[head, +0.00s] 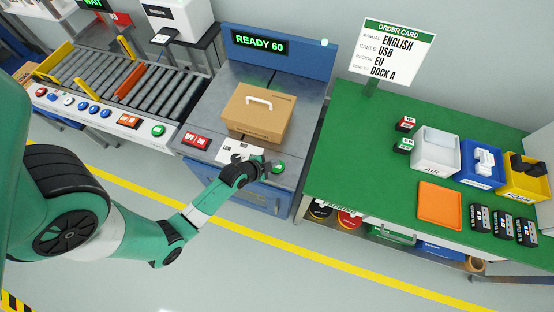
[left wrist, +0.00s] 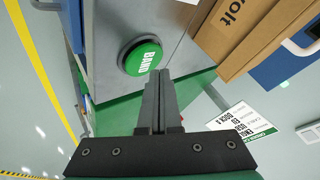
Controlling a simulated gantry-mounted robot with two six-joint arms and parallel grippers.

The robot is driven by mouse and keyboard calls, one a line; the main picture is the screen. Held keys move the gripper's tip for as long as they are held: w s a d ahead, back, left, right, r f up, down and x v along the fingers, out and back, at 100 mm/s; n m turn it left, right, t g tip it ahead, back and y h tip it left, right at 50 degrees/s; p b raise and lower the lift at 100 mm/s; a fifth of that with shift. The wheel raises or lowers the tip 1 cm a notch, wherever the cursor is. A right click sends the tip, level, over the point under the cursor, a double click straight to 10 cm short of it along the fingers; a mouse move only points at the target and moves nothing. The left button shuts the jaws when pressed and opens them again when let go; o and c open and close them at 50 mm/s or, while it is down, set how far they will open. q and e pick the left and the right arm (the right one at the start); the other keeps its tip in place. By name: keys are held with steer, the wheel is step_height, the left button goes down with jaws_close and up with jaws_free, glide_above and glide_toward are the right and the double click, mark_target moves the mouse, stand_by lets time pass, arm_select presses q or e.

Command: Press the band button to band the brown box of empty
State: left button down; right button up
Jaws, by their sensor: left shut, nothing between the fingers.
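The brown box (head: 258,112) with a white handle sits closed on the grey top of the banding machine, whose display (head: 260,42) reads READY 60. It also shows at the upper right of the left wrist view (left wrist: 240,35). The green band button (head: 278,167) is at the machine's front right corner; in the left wrist view the BAND button (left wrist: 143,56) is large and close. My left gripper (head: 264,164) is shut and empty, its fingertips just beside the button. Whether they touch it I cannot tell. My right gripper is not in view.
An OFF/ON switch (head: 196,141) is on the machine's front left. A roller conveyor (head: 160,88) stands at left. At right, a green table (head: 350,150) holds white, blue and yellow bins, an orange pad (head: 440,205) and small black boxes. An order card (head: 392,52) stands behind.

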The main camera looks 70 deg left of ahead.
arm_select(q)
steer(key=shift+f, duration=0.4)
steer(key=shift+f+b, duration=0.55)
steer(key=shift+b, duration=0.05)
stand_by(0.4)
steer(key=shift+r, duration=0.15)
steer(key=shift+r+p, duration=0.8)
steer(key=shift+p, duration=0.2)
step_height(320, 180, up, 5)
steer(key=p, duration=0.5)
steer(key=shift+r, duration=0.1)
stand_by(1.2)
